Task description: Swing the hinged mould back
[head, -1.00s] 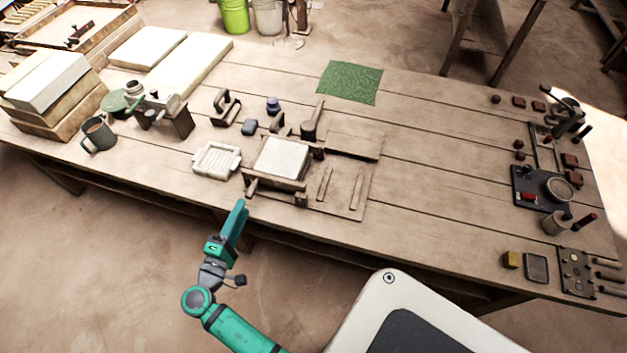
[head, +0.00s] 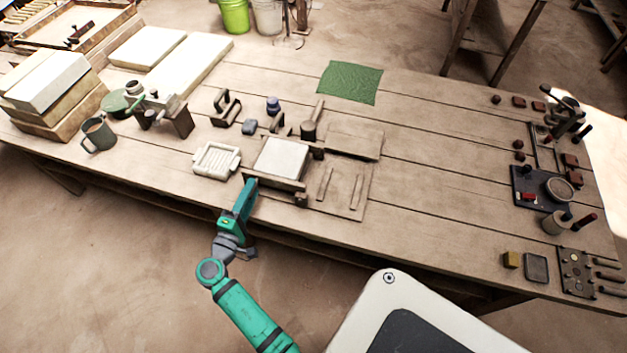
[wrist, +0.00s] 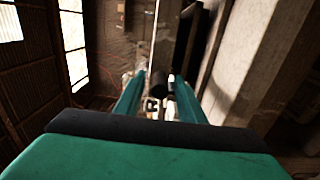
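The hinged mould (head: 275,180) is a dark wooden frame around a white slab (head: 283,157), lying flat near the table's front edge. My gripper (head: 250,187) is at the mould's front left corner and hides the stubby handle there. In the wrist view, the fingers of my gripper (wrist: 159,80) are apart. A dark rounded peg (wrist: 158,85), apparently the handle, shows between them with small gaps at its sides. Whether either finger touches it I cannot tell.

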